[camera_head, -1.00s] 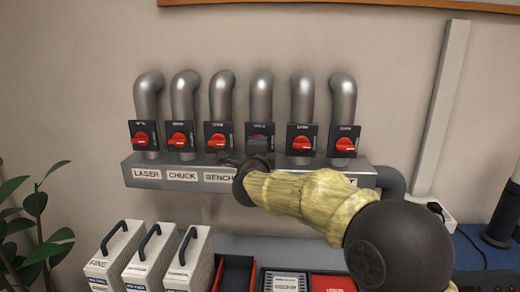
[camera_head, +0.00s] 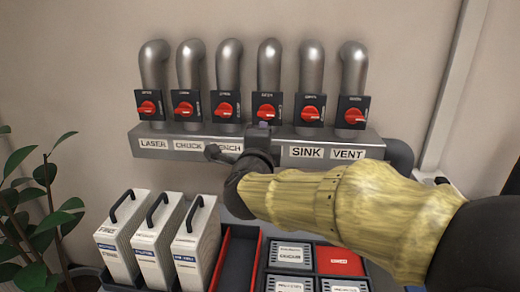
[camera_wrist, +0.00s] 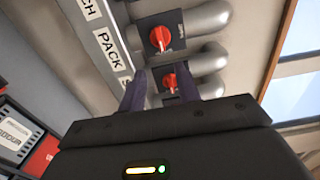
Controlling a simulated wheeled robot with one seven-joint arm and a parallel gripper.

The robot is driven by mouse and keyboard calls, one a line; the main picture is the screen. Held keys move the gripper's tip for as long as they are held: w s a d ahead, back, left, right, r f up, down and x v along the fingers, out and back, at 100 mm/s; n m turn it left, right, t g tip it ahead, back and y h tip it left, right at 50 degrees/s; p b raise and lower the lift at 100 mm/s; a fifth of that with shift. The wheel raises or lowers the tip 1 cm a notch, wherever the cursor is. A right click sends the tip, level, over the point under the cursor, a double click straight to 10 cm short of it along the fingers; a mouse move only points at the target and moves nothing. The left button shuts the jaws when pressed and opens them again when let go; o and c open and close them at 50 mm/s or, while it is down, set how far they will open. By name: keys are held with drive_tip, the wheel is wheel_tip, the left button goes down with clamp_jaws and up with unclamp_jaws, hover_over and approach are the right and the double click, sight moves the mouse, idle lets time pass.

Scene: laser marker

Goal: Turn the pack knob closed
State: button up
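The pack knob (camera_head: 266,111) is the fourth red knob from the left, on a dark plate below a metal pipe. Its handle looks roughly horizontal. My gripper (camera_head: 240,140) is just below it in the head view, covering the label there. In the wrist view my gripper (camera_wrist: 172,88) has its two fingers apart, with nothing held. The PACK label (camera_wrist: 110,47) shows at the upper left, and the upper red knob (camera_wrist: 160,38) lines up with it. A lower knob (camera_wrist: 170,82) shows between the fingers, apparently the sink knob. No contact is visible.
Similar red knobs stand on both sides, including the bench knob (camera_head: 225,110) and sink knob (camera_head: 310,114). The labelled grey rail (camera_head: 170,152) juts out beneath them.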

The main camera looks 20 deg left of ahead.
drive_tip(key=v, duration=0.4)
drive_tip(key=shift+s+d, duration=0.1)
drive_tip(key=shift+s, duration=0.2)
drive_tip(key=w+d+f+n+g, duration=0.3)
drive_tip(key=d+f+n+g, duration=0.3)
drive_tip(key=d+f+n, duration=0.7)
drive_tip(key=s+d+f+n+g+h, duration=0.15)
drive_tip(key=s+d+f+g, duration=0.35)
drive_tip(key=s+d+f, duration=0.5)
drive_tip(key=s+d+f+n+g+h, duration=0.1)
drive_tip(key=s+d+f+g+h, duration=0.3)
drive_tip(key=d+f, duration=0.6)
wheel_tip(320, 180, up, 25)
drive_tip(key=s+d+y+p, duration=0.1)
drive_tip(key=p, duration=2.1)
drive_tip(key=shift+d+f, duration=0.2)
drive_tip(key=shift+d, duration=0.15)
